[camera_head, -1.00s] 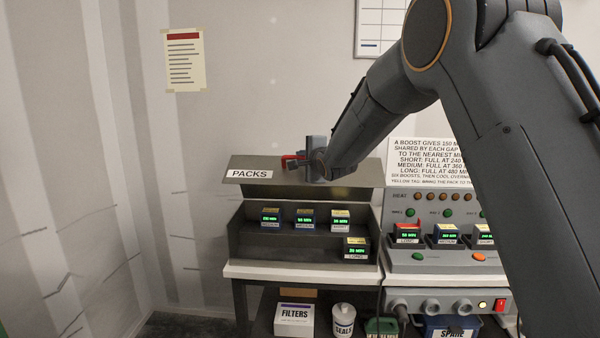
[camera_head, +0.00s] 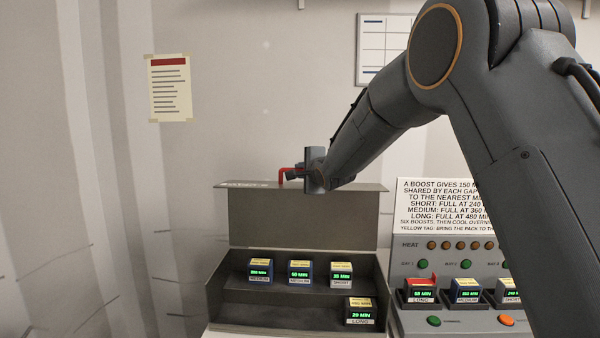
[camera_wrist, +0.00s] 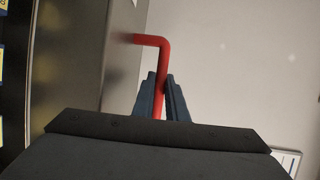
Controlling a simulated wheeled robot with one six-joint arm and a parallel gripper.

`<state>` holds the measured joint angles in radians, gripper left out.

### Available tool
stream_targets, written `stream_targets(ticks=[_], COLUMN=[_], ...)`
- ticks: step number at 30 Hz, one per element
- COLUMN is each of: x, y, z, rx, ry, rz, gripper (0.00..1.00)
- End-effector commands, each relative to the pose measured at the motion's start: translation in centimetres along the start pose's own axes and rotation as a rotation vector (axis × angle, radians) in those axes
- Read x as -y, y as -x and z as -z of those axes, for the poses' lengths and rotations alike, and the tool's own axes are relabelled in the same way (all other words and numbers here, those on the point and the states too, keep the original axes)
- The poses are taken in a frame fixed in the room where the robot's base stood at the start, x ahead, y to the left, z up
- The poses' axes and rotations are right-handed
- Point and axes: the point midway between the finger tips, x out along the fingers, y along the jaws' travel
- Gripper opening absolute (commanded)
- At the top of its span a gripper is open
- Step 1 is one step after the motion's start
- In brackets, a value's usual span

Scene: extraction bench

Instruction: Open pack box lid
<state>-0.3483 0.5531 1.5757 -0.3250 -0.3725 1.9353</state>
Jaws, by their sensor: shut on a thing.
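The pack box (camera_head: 235,305) is a dark open-fronted box at the lower middle of the head view. Its lid (camera_head: 300,220) stands raised and nearly upright at the back, its label side seen almost edge-on. A red bent handle (camera_head: 283,175) sticks up from the lid's upper edge; it also shows in the wrist view (camera_wrist: 152,40). My gripper (camera_head: 297,173) is at this handle. In the wrist view my gripper (camera_wrist: 161,95) has its two fingers closed around the red bar. Several packs with green displays, such as one marked medium (camera_head: 260,271), sit inside the box.
A charging console (camera_head: 450,275) with packs, lamps and buttons stands to the right, with a text sign (camera_head: 437,205) above it. Notices hang on the wall (camera_head: 169,88) behind. The space left of the box is free.

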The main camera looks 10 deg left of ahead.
Motion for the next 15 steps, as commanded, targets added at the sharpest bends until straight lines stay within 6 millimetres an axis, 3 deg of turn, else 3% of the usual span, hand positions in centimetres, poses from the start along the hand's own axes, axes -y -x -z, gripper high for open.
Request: stream_targets(ticks=[12,13,15], x=[-0.16,-0.16,-0.15], y=[0.01,0.01,0.0], z=[0.31,0.31,0.24], rx=[-0.004,-0.004,-0.003], ry=[-0.002,-0.002,-0.002], rz=[-0.003,-0.003,-0.003], gripper=[0.0,0.17,0.29])
